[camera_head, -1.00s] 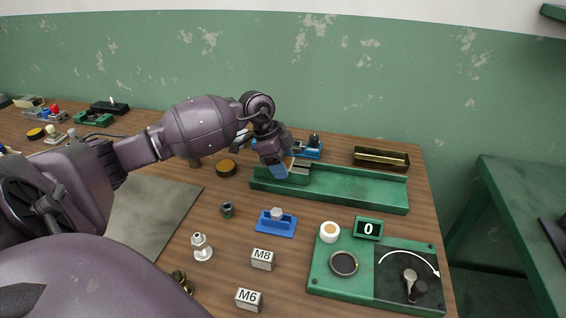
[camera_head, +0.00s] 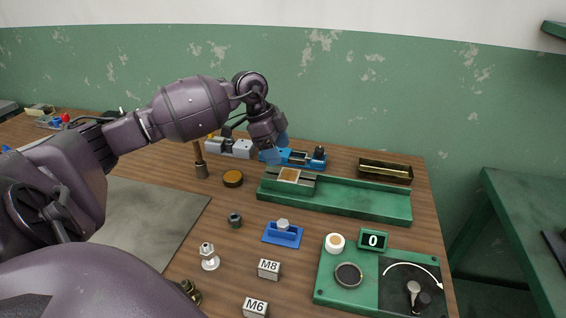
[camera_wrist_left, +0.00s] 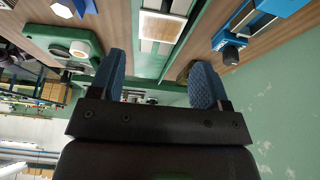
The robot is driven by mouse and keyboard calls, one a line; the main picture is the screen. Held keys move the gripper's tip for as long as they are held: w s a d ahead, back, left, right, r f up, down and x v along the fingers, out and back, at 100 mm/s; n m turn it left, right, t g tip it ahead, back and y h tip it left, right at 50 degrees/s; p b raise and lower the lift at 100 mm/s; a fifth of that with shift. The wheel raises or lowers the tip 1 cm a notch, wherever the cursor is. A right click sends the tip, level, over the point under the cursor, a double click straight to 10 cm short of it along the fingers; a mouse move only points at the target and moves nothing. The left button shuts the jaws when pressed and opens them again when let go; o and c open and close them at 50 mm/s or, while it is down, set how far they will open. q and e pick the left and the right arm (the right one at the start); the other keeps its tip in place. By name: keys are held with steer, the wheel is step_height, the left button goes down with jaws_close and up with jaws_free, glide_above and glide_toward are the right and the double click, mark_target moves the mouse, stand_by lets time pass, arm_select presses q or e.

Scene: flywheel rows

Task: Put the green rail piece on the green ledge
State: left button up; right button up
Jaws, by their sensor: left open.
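The green ledge (camera_head: 365,203) is a long, low green channel on the wooden table. A short green rail piece (camera_head: 305,186) with a tan square in its top sits at the ledge's left end. In the left wrist view a tan inset of the piece (camera_wrist_left: 160,27) shows at the top, beyond the fingers. My left gripper (camera_head: 276,152) is open and empty, above and behind the piece and apart from it. Its two blue fingers spread wide in the left wrist view (camera_wrist_left: 160,78). My right gripper is not in view.
A blue vise-like device (camera_head: 305,158) stands close behind the ledge, with a brass tray (camera_head: 385,171) to its right. In front are a blue holder (camera_head: 282,234), a green panel with a dial (camera_head: 345,298) and M8 (camera_head: 268,269) and M6 (camera_head: 256,307) blocks.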

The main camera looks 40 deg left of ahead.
arm_select(q)
steer(key=shift+v, duration=1.85)
